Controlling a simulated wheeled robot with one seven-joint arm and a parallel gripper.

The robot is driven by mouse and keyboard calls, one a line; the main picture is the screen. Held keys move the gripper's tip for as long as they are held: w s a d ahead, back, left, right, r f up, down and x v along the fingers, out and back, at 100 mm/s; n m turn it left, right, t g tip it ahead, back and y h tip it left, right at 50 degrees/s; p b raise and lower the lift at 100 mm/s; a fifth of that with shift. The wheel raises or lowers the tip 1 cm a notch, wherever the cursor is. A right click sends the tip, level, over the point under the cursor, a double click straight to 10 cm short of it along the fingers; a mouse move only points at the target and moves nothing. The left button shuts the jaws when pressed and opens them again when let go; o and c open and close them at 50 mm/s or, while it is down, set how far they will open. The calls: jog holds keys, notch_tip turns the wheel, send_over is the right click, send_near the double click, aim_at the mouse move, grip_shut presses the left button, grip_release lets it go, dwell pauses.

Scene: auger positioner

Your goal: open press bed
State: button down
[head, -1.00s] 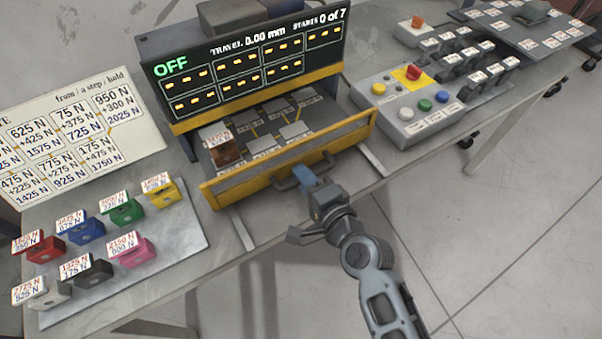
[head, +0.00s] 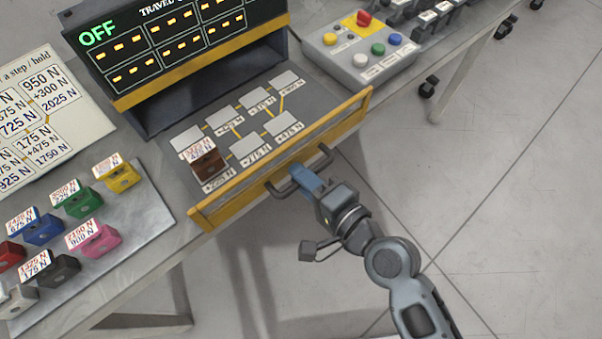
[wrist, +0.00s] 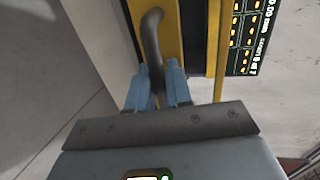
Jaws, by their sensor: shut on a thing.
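The press bed (head: 160,142) is a grey drawer with a yellow front, pulled out from under the display housing. It bears several white labelled pads joined by yellow lines, and a brown block (head: 207,160) with a label stands on one pad. A dark bar handle (head: 326,157) is on the yellow front. My gripper (head: 306,181) is shut on this handle. In the wrist view its blue fingers (wrist: 157,88) are on either side of the handle (wrist: 152,38).
A display panel (head: 165,45) reading OFF stands behind the bed. Coloured blocks lie on a metal plate (head: 140,235) at the left. A button box (head: 350,75) with a red button is at the right. The floor before the bed is clear.

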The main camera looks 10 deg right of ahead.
jog(key=c, duration=1.2)
grip_release()
jog(key=shift+b+v, duration=0.85)
jog(key=shift+v, duration=3.05)
jog(key=s+d+f+n+h, duration=0.1)
jog(key=s+d+n+h, duration=0.1)
jog(key=s+d+h, duration=0.35)
jog(key=s+d+r+n+h, duration=0.1)
jog(key=s+d+r+n, duration=0.1)
jog(key=s, duration=0.3)
jog(key=s+d+r+n+t+h, duration=0.1)
jog(key=s+d+r+n, duration=0.2)
jog(key=s, duration=0.3)
jog(key=s+d+r+n+h, duration=0.1)
jog(key=s+d+r+n, duration=0.2)
jog(key=s+r+n, duration=0.1)
jog(key=shift+s+d+r+t, duration=0.1)
jog(key=shift+s+r+t, duration=0.4)
jog(key=shift+s, duration=0.45)
